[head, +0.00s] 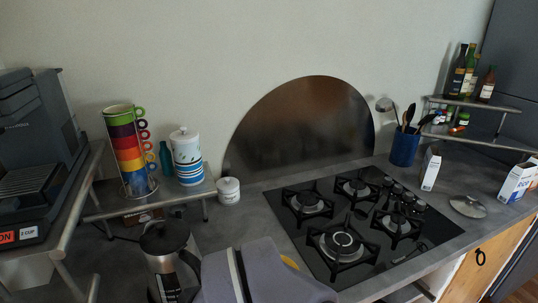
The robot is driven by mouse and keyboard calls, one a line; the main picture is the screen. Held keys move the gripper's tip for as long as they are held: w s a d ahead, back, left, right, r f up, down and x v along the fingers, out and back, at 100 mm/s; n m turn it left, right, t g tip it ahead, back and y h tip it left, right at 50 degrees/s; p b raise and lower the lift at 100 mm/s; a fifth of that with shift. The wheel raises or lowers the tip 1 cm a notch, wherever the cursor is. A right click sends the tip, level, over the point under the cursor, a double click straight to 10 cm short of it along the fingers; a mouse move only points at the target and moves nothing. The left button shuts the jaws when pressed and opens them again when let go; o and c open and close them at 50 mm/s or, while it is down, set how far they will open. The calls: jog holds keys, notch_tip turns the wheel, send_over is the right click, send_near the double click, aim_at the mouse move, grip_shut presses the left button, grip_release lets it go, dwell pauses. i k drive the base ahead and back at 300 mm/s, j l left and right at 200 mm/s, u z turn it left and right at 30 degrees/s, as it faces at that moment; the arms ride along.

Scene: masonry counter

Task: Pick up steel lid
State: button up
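The steel lid (467,206) is a round, shiny, shallow disc with a small knob on top. It lies on the grey counter in the head view, just right of the black gas hob (330,266) and left of a white carton (517,181). Nothing covers it. My gripper is not in the head view, so its place relative to the lid and its opening do not show.
A smaller carton (431,169) and a blue utensil pot (404,148) stand behind the lid. A raised shelf (508,108) with bottles is at the back right. A French press (168,259) stands front left. Bare counter lies around the lid.

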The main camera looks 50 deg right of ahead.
aim_at(469, 206)
jog(key=z, duration=3.05)
jog(key=i+l+u, duration=0.4)
jog(key=i+l, duration=0.2)
jog(key=i+l+u, duration=0.45)
jog(key=i+l, duration=0.2)
jog(key=l, duration=0.15)
jog(key=i+l+u, duration=0.2)
jog(key=l, duration=0.25)
jog(key=i+l+u, duration=0.2)
jog(key=l, duration=0.3)
jog(key=i+l+u, duration=0.25)
jog(key=l, duration=0.25)
jog(key=i+l+u, duration=0.2)
jog(key=l, duration=0.35)
jog(key=k, duration=0.1)
